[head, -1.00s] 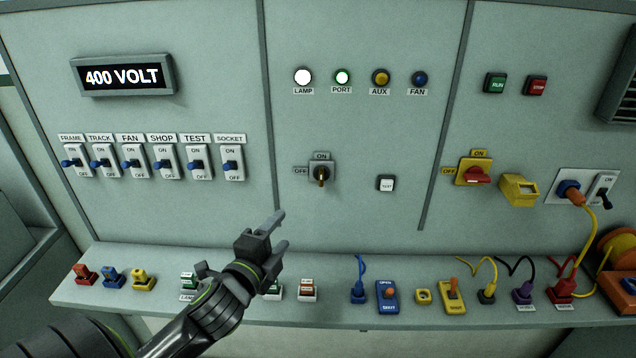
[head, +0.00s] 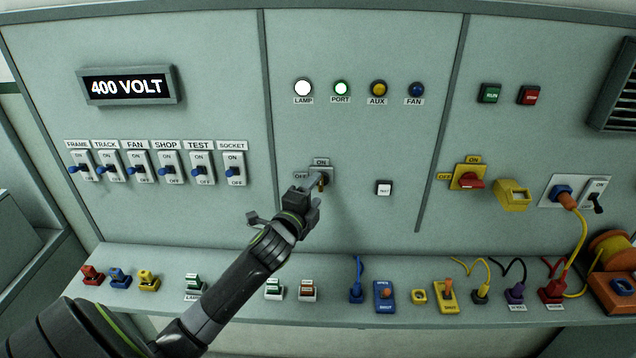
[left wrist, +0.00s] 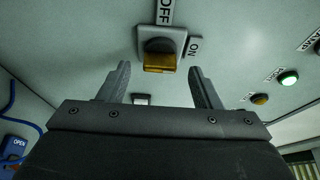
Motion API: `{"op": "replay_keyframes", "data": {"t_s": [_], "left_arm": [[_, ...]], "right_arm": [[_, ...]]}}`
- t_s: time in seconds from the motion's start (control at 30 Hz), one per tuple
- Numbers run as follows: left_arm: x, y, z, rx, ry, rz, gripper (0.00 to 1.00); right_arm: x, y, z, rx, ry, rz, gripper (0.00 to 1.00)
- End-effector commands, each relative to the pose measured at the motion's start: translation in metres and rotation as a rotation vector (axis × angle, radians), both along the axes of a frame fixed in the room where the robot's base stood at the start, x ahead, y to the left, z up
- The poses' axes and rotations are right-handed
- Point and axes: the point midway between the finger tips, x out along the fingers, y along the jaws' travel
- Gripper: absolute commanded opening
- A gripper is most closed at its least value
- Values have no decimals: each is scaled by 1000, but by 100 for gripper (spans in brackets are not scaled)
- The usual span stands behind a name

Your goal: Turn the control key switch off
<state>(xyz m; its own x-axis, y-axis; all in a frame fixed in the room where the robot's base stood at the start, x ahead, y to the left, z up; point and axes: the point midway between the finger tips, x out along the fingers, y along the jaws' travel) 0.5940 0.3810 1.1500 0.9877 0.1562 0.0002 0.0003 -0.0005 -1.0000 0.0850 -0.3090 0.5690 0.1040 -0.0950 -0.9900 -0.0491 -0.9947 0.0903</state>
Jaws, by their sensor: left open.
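The control key switch (head: 328,172) is a grey square plate on the middle panel, with an ON label above and an OFF label to its left. Its brass key (left wrist: 159,63) lies along the ON direction in the left wrist view. My left gripper (head: 318,183) is at the switch in the head view and partly covers the key and plate. In the left wrist view its open fingers (left wrist: 160,75) stand on either side of the key, just short of it, with nothing held. My right gripper is out of view.
A white test button (head: 384,188) is right of the switch. A row of blue-handled switches (head: 168,168) is on the left panel. Below, a shelf (head: 235,262) holds plugs and small switches.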

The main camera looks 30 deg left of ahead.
Motion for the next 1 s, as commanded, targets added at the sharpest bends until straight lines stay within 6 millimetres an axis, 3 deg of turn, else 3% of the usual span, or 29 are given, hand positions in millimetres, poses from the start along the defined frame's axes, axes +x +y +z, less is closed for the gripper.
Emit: {"op": "replay_keyframes", "data": {"t_s": [0.23, 0.63, 0.93, 1.0], "left_arm": [[23, 4, 1, 1, 1, 1, 58], [28, 5, 0, 1, 0, 0, 57], [28, 5, 0, 0, 1, 1, 18], [28, 5, -1, 0, 1, 1, 15]], "right_arm": [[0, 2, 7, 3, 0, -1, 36], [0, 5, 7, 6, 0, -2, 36], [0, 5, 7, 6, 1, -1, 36], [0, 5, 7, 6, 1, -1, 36]]}}
